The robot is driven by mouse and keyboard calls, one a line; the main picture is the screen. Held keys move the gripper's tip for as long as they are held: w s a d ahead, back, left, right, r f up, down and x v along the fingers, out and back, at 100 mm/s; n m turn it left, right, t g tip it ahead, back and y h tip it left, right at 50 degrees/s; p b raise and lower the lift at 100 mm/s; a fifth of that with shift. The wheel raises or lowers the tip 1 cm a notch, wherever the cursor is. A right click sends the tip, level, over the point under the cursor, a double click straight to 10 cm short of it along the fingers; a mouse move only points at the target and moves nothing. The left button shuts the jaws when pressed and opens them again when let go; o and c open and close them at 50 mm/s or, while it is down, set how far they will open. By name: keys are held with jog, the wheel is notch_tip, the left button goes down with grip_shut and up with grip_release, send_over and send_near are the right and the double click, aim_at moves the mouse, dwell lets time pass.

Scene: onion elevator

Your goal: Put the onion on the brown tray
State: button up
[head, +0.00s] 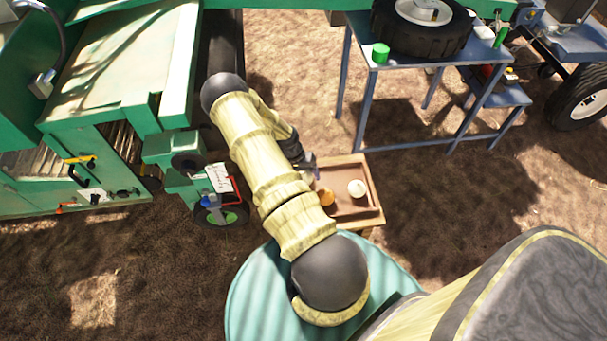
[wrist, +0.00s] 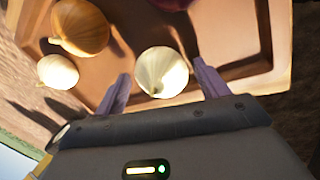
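The brown tray (head: 343,211) stands on a wooden stand just past my arm. It fills the upper part of the wrist view (wrist: 222,42). My gripper (wrist: 163,86) is at the tray's near edge, its two fingers apart. A pale white onion (wrist: 162,72) lies between the fingertips, with a narrow gap on each side. I cannot tell whether it touches the tray floor. An orange-brown onion (wrist: 80,27) and a smaller white onion (wrist: 57,71) are to the left. The head view shows the orange onion (head: 326,198) and a white one (head: 357,188) on the tray; my arm hides part of it.
A dark red thing (wrist: 170,3) is cut off at the top of the wrist view. A blue metal table (head: 400,67) with a tyre (head: 420,32) stands behind the tray. Green machinery (head: 105,75) is on the left. A teal round surface (head: 255,290) is below my arm.

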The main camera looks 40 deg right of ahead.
jog(key=shift+w, duration=0.1)
jog(key=p+v, duration=0.1)
jog(key=v, duration=1.1)
jog(key=shift+p, duration=0.4)
jog(key=s+a+r+n+t+y, duration=0.15)
jog(key=a+r+n, duration=0.25)
jog(key=a+r, duration=1.1)
jog(key=s+a+r+n+t, duration=0.1)
jog(key=s+a+r+n, duration=0.2)
jog(key=r, duration=0.3)
jog(key=s+a+r+n+t, duration=0.2)
jog(key=s+a+r+n, duration=0.1)
jog(key=s+a+r, duration=0.2)
jog(key=shift+s+a+r, duration=0.4)
jog(key=shift+s+r, duration=0.2)
jog(key=shift+r, duration=0.25)
jog(key=shift+w+t+y, duration=0.1)
jog(key=shift+t+y, duration=0.15)
